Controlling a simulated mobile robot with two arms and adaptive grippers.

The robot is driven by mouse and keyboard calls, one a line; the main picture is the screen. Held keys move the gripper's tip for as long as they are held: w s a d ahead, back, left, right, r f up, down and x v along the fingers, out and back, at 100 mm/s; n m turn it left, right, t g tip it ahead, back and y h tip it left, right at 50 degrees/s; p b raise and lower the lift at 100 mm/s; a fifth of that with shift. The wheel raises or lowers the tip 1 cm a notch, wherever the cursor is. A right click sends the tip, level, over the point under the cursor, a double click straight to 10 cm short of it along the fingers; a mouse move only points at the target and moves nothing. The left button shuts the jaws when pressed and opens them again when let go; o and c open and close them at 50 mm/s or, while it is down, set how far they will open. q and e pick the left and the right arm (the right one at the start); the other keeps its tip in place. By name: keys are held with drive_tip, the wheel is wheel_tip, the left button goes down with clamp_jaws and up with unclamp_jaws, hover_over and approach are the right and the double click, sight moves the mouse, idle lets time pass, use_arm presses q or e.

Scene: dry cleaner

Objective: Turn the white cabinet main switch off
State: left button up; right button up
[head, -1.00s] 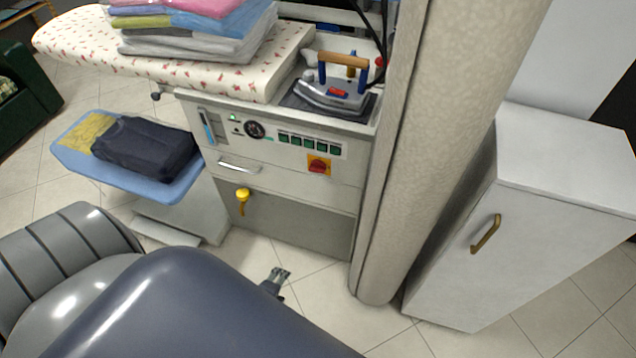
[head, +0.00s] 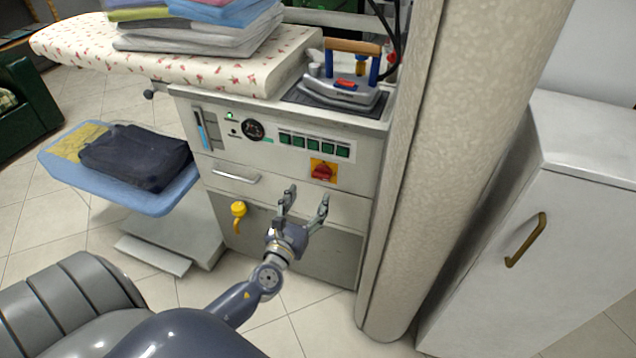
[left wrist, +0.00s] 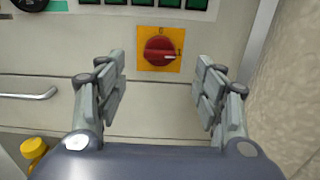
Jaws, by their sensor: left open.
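The main switch is a red rotary knob (head: 322,171) on a yellow plate (head: 323,180), on the front panel of the white ironing cabinet (head: 330,208). In the left wrist view the red knob (left wrist: 159,51) sits straight ahead, centred between my fingers, with its pale pointer mark toward the right. My left gripper (head: 306,203) is open and empty, below and slightly left of the knob in the head view, apart from it. It also shows in the left wrist view (left wrist: 166,75), fingers spread on both sides. My right gripper is not in view.
A drawer handle (head: 236,175) and yellow valve handle (head: 238,212) are left of the gripper. Green buttons (head: 313,145) and a gauge (head: 253,129) are above. An iron (head: 345,90) stands on top. A beige column (head: 415,190) is close on the right.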

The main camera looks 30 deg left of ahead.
sight(320, 177)
use_arm(q)
drive_tip(key=x, duration=0.8)
drive_tip(key=c, duration=1)
